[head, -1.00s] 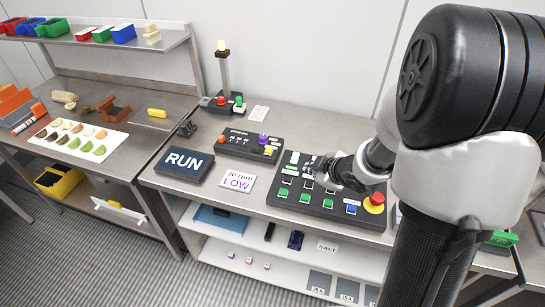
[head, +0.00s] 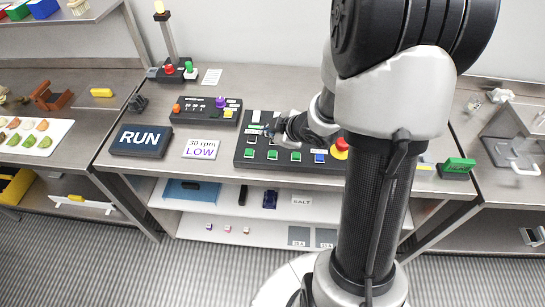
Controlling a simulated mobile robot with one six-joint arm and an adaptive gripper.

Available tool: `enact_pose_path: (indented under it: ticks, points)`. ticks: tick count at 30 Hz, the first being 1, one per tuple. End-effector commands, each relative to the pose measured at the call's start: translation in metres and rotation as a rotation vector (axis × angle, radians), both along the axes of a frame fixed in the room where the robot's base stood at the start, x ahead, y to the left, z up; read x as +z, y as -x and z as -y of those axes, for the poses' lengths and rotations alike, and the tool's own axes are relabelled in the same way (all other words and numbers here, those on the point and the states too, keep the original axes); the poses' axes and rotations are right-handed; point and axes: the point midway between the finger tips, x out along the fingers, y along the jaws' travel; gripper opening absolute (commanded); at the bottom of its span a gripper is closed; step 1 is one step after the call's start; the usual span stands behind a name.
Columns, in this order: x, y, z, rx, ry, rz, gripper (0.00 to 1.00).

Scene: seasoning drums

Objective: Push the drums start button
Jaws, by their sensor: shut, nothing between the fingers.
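The control panel (head: 242,163) lies flat on the metal table, a dark box with several green and blue buttons and white labels along its front and a yellow and red emergency stop (head: 341,148) at its right end. My gripper (head: 270,131) is shut and empty over the upper middle of the panel, pointing left. It hides some of the panel's buttons. Which button is the drums start button cannot be read. I cannot tell whether the fingertips touch the panel.
Left of the panel are a RUN sign (head: 144,141), a "30 rpm LOW" card (head: 201,149) and a smaller control box (head: 206,111). A signal tower (head: 168,40) stands behind. A green-topped block (head: 457,168) sits near the front edge on the right.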

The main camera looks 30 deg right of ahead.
Motion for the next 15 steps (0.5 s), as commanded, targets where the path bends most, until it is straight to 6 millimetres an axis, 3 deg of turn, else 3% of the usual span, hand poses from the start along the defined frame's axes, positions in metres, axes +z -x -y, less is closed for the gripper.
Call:
enact_pose_path:
  ticks: [1,6,15]
  points:
    - [-0.014,0.0,0.0,0.0,0.0,0.0,0.0]
    - [-0.039,0.0,0.0,0.001,0.0,-0.001,0.0]
    - [-0.057,0.0,0.0,0.0,0.0,0.0,0.0]
